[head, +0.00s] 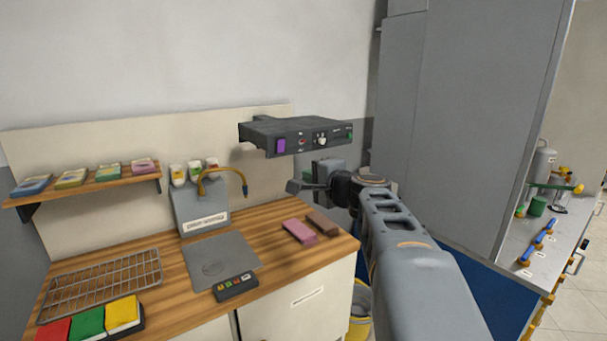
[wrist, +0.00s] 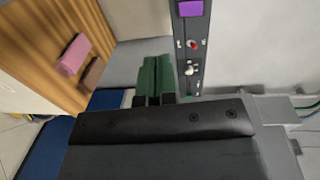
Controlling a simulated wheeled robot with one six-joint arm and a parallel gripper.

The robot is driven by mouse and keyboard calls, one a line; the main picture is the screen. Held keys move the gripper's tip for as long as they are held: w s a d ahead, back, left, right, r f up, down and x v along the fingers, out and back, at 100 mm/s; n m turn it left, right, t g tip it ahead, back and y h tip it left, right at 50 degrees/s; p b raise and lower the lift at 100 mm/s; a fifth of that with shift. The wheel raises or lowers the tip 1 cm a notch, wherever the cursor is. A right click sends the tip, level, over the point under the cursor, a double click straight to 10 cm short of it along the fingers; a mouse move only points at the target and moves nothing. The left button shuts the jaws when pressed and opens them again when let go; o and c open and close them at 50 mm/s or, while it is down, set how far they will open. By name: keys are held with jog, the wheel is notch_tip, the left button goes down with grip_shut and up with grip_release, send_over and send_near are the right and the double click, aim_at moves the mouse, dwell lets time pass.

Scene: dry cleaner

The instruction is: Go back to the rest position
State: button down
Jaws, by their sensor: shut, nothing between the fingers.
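My gripper (head: 301,188) is raised in front of the wall-mounted black control box (head: 300,136), a little below it and above the right end of the wooden counter. In the wrist view my gripper's green fingers (wrist: 154,78) are together with nothing between them. The control box also shows in the wrist view (wrist: 191,90), to the right of the fingers, with a purple button, a red switch and a white knob. My arm reaches in from the lower right of the head view.
The wooden counter (head: 172,260) holds a pink block (head: 299,231), a brown block (head: 323,223), a wire rack (head: 100,283) and coloured pads. A small shelf (head: 90,185) hangs at left. A grey cabinet (head: 460,110) stands at right, beside a side table with tools. A yellow bucket (head: 359,318) is below.

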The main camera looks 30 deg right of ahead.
jog(key=shift+s+f, duration=0.1)
jog(key=shift+s, duration=0.4)
dwell(0.3)
jog(key=s+a+f+n+g+y, duration=0.1)
jog(key=s+a+f+n+g, duration=0.35)
jog(key=f, duration=0.45)
jog(key=s+a+f+n+g, duration=0.3)
jog(key=f+n+g, duration=0.15)
jog(key=f, duration=0.35)
jog(key=s+a+f+n+g+h+p, duration=0.1)
jog(key=s+a+f+n+g+h, duration=0.1)
jog(key=s+a+f+n+g, duration=0.2)
jog(key=s+a+f+n, duration=0.2)
jog(key=s+a+n, duration=0.2)
jog(key=s, duration=0.2)
jog(key=shift+f+p, duration=0.35)
jog(key=shift+f, duration=0.05)
jog(key=shift+a, duration=0.15)
